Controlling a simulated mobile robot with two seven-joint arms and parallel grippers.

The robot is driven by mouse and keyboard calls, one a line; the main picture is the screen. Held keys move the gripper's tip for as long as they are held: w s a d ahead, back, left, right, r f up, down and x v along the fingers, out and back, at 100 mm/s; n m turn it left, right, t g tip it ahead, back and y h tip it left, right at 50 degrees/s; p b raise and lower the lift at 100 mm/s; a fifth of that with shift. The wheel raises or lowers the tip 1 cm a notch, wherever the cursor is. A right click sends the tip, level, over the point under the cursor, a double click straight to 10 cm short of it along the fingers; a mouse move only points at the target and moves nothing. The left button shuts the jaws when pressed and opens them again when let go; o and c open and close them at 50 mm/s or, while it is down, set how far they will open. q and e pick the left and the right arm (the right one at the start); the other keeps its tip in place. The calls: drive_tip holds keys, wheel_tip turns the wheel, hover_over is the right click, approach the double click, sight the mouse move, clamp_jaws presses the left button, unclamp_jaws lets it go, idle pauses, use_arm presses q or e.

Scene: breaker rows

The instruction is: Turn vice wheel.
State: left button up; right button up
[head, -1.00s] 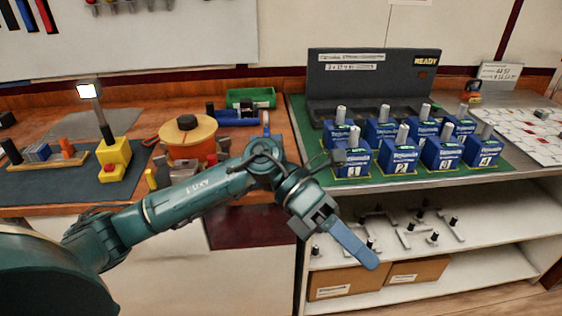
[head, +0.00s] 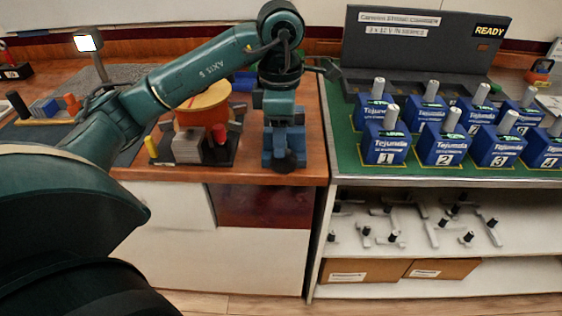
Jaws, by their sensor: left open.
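A blue piece that looks like the vice (head: 243,81) stands on the wooden bench, left of my left wrist and partly hidden behind my arm. I cannot make out its wheel; my arm and wrist cover that area. My left gripper (head: 285,152) points down in front of the bench's front edge, right of the dark plate with grey blocks. It is open, and I see nothing held in it. Its fingers are seen nearly end-on, so I cannot tell whether they touch anything. My right gripper is not in view.
An orange drum (head: 204,104) and grey blocks (head: 187,146) stand left of my gripper. Blue numbered boxes with grey posts (head: 385,145) fill the green mat on the right. A lamp (head: 87,43) stands at the back left. Crank-shaped parts lie on the shelf below.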

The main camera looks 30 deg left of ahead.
sight(284, 162)
use_arm(q)
wheel_tip(284, 162, down, 5)
drive_tip(key=shift+r, duration=0.1)
drive_tip(key=shift+f, duration=0.85)
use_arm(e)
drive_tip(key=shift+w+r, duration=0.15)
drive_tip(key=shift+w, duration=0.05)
